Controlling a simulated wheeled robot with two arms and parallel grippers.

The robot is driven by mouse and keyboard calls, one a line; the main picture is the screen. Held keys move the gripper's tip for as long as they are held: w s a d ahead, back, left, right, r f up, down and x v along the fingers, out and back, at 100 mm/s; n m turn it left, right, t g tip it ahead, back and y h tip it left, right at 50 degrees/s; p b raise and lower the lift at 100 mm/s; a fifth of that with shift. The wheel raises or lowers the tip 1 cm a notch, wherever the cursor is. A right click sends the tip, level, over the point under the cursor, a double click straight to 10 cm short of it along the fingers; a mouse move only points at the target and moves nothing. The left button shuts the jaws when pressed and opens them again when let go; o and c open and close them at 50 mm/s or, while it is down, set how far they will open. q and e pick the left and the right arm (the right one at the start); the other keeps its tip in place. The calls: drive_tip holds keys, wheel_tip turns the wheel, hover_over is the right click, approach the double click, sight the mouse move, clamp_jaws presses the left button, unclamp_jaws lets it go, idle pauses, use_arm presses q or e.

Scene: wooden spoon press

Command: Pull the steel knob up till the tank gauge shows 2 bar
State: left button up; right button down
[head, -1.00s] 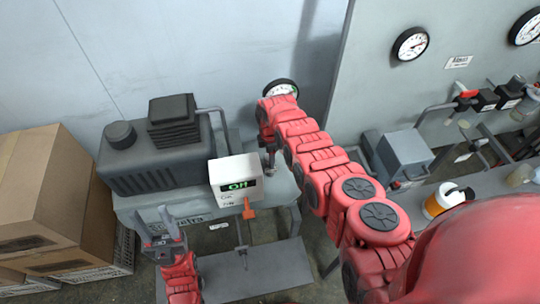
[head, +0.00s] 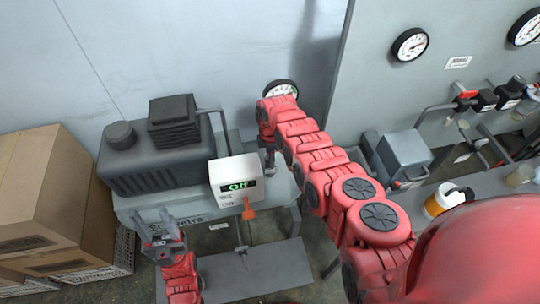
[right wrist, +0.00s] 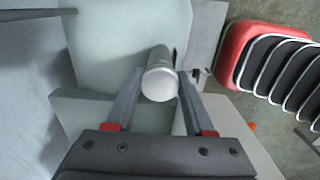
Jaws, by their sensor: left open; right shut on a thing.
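The steel knob (right wrist: 160,80) shows in the right wrist view as a short metal cylinder with a pale round end. My right gripper (right wrist: 161,88) has its two fingers on either side of it and is shut on it. In the head view the right gripper (head: 268,153) is small and partly hidden by my own arm. A round gauge (head: 281,86) stands just behind that wrist; its lower part is covered and its reading is too small to tell. My left gripper (head: 168,232) is open and empty at the bench's front edge.
A white control box (head: 235,172) with a green "Off" display and an orange lever (head: 248,208) stands left of my right gripper. Cardboard boxes (head: 45,195) stand at far left. More wall gauges (head: 410,44) are at right.

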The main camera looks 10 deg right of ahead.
drive_tip(key=shift+w+r+p, duration=0.1)
drive_tip(key=shift+r+p, duration=0.35)
drive_tip(key=shift+r, duration=0.1)
idle(4.6)
drive_tip(key=shift+f+b, duration=0.4)
drive_tip(key=shift+b, duration=0.05)
idle(0.3)
unclamp_jaws()
idle(0.4)
wheel_tip(320, 180, up, 7)
drive_tip(key=p, duration=0.7)
drive_tip(key=shift+f, duration=0.1)
